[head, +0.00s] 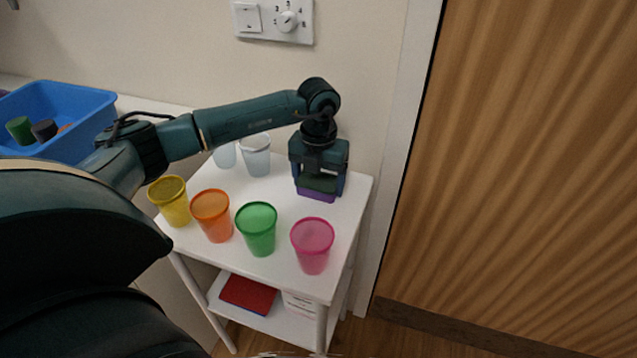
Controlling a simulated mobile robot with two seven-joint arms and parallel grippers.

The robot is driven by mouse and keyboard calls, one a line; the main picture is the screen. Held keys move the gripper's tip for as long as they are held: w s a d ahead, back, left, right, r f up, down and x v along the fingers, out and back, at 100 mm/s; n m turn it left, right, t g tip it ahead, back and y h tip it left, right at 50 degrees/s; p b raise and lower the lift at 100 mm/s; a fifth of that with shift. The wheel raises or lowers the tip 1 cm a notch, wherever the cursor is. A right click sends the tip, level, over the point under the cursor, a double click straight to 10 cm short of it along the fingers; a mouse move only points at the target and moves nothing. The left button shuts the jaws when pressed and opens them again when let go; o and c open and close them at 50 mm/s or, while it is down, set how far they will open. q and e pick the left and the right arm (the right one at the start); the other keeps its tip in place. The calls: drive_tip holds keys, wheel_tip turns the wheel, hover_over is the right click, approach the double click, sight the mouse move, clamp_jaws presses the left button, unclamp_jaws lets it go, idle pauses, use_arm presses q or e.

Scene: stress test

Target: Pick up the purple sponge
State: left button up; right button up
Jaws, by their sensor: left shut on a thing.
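The purple sponge (316,195) shows as a small purple strip with a dark green layer above it, at the back right of the white cart top. My left gripper (318,184) points down from above and is shut on the sponge. The fingers hide most of the sponge's sides. I cannot tell whether the sponge touches the cart top or is slightly above it. My right gripper is not in view.
Yellow (174,203), orange (213,217), green (257,230) and pink (312,247) cups line the front of the cart top (280,190). Clear cups (256,156) stand behind. A blue bin (70,105) is at left; a wooden door (510,170) at right.

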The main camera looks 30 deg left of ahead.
sight(317, 182)
use_arm(q)
drive_tip(key=shift+s+r, duration=0.15)
drive_tip(key=shift+r, duration=0.35)
wheel_tip(317, 182, up, 11)
drive_tip(key=s+d+b, duration=0.1)
drive_tip(key=s+d, duration=0.1)
drive_tip(key=s, duration=0.7)
drive_tip(key=s+d, duration=0.2)
drive_tip(key=s, duration=0.8)
drive_tip(key=shift+d+f+b, duration=0.25)
drive_tip(key=shift+d+b, duration=0.1)
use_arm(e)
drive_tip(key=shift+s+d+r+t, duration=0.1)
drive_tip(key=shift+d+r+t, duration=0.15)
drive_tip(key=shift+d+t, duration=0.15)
use_arm(q)
drive_tip(key=o, duration=0.4)
drive_tip(key=c, duration=0.3)
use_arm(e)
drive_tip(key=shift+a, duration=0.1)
